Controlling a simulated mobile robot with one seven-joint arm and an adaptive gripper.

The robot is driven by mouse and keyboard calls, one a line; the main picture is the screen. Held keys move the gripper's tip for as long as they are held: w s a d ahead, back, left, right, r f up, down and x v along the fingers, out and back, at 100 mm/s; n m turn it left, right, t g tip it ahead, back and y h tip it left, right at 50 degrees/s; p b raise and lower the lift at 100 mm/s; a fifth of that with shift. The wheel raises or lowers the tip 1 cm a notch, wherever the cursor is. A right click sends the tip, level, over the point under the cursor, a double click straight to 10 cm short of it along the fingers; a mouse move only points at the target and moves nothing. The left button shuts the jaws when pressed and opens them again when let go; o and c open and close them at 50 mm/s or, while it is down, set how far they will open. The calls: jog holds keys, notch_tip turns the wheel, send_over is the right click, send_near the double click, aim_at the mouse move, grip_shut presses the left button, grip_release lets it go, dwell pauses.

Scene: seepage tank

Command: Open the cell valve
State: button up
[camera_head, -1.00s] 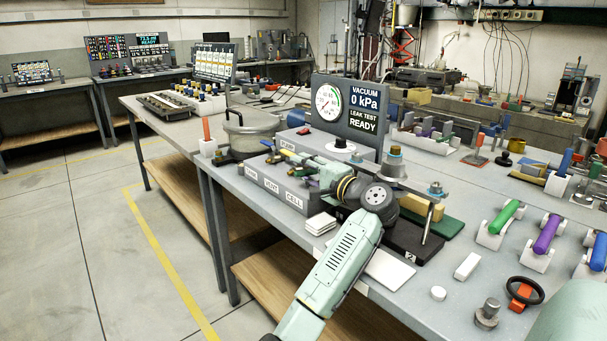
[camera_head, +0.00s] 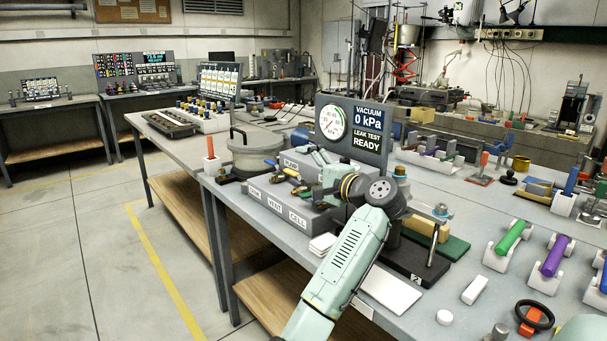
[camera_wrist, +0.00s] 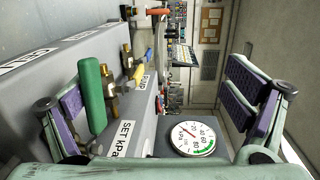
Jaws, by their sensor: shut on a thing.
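The valve block (camera_head: 262,197) bears labels TANK, VENT and CELL along its front. In the head view my gripper (camera_head: 330,172) is at its CELL end, and my wrist partly hides that valve. In the wrist view a green valve handle (camera_wrist: 92,95) lies between the fingers of my gripper (camera_wrist: 165,105), against the purple pad of the left finger. The right finger stands well apart from it. A yellow handle (camera_wrist: 139,76) sits on a brass valve farther along the block. The gauge panel (camera_head: 367,145) reads 0 kPa, LEAK TEST READY.
A lidded metal pot (camera_head: 256,152) stands behind the block's left end. A black stand (camera_head: 415,262) and yellow and green blocks are right of my wrist. White cards lie near the bench's front edge. Coloured handles on white holders stand farther right.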

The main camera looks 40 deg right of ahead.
jog(key=shift+s+d+r, duration=0.1)
jog(key=shift+s+r, duration=0.2)
jog(key=shift+s, duration=0.7)
jog(key=shift+s+d+r, duration=0.1)
jog(key=shift+s+r, duration=0.25)
jog(key=shift+s, duration=0.65)
jog(key=shift+s+d+r, duration=0.1)
jog(key=shift+s+r, duration=0.2)
jog(key=shift+s, duration=0.7)
jog(key=c, duration=0.3)
jog(key=shift+s, duration=0.3)
jog(key=shift+c, duration=0.9)
jog(key=shift+s+a+r, duration=0.1)
jog(key=shift+s+r, duration=0.2)
jog(key=shift+s, duration=0.3)
jog(key=c, duration=0.6)
jog(key=shift+s+f+p, duration=0.2)
jog(key=shift+s+f, duration=0.05)
jog(key=shift+s, duration=0.95)
jog(key=shift+s+f+p, duration=0.2)
jog(key=shift+s+f, duration=0.05)
jog(key=shift+s, duration=0.9)
jog(key=shift+r+p, duration=0.1)
jog(key=shift+p, duration=0.2)
